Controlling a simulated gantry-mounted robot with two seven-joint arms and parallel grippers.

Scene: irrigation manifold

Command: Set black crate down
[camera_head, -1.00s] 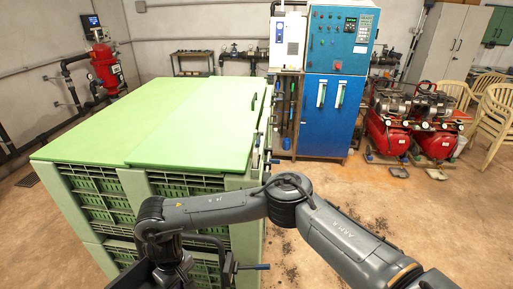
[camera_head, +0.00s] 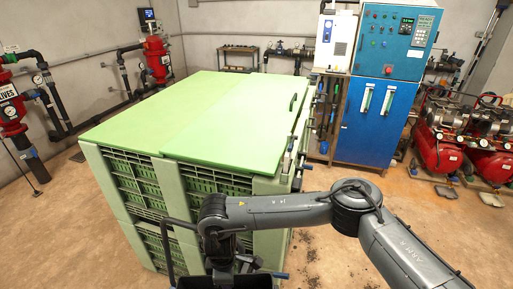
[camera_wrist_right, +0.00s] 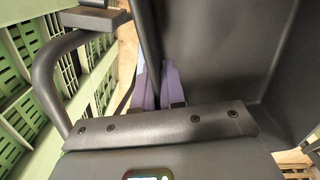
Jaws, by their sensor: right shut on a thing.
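The black crate (camera_head: 225,282) shows only as a dark piece at the bottom edge of the head view, below my right wrist. In the right wrist view, the crate's dark wall (camera_wrist_right: 215,45) fills the upper right, close to the camera. My right gripper (camera_wrist_right: 160,85) has its fingers at a dark rim there and is shut on the crate. In the head view, my right arm reaches in from the right and its wrist hangs in front of the green bin. The crate's base is hidden, so I cannot tell whether it touches anything. My left gripper is not in view.
A large green slatted bin with a flat lid (camera_head: 200,120) stands just beyond my arm. A blue control cabinet (camera_head: 375,120) and red compressors (camera_head: 450,140) stand behind to the right. Red filters (camera_head: 157,58) stand at the left. Bare floor (camera_head: 340,235) lies right of the bin.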

